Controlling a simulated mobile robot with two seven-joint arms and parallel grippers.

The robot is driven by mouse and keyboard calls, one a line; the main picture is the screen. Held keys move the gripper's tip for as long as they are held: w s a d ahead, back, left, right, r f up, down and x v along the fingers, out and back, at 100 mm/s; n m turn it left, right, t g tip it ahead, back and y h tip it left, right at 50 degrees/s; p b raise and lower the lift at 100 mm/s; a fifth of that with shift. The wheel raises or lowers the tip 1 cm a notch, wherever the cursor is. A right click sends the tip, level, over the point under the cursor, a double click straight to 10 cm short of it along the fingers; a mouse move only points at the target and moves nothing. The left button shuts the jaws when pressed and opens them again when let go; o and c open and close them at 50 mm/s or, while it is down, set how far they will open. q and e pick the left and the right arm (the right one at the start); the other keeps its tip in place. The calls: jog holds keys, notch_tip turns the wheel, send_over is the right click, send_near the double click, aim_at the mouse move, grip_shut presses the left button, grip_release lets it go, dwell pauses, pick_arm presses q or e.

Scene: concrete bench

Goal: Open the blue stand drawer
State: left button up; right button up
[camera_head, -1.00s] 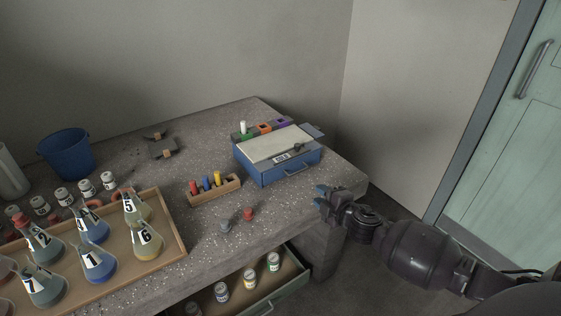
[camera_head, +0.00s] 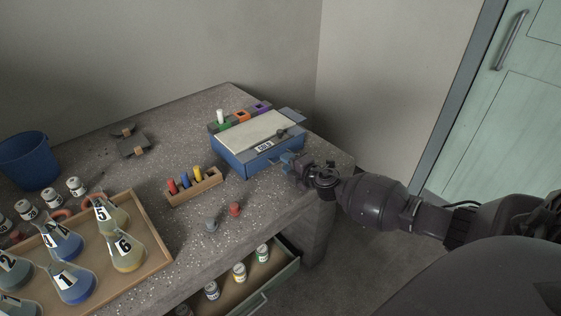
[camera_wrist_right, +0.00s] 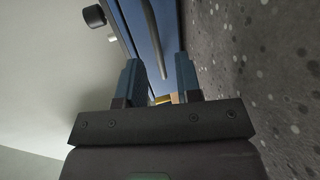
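The blue stand (camera_head: 233,161) with a pale top sits at the right end of the concrete bench. Its blue drawer front faces the bench's front edge and looks shut. My right gripper (camera_head: 289,160) is at the right part of this front, partly covering it and the handle. In the right wrist view the gripper (camera_wrist_right: 160,85) is open, its two blue fingers apart. The grey bar handle (camera_wrist_right: 155,40) shows ahead between the fingers, in front of the blue drawer front (camera_wrist_right: 138,25). I cannot tell whether the fingertips reach it. My left gripper is not in view.
A wooden block with coloured pegs (camera_head: 195,187) and a red stopper (camera_head: 235,209) lie left of the stand. A wooden tray (camera_head: 158,262) holds several numbered flasks. A bench drawer (camera_head: 283,271) below stands open with small jars. A blue bucket (camera_head: 28,160) is far left.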

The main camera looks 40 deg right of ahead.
jog(key=shift+b+x, duration=0.3)
jog(key=shift+x, duration=1.25)
grip_shut()
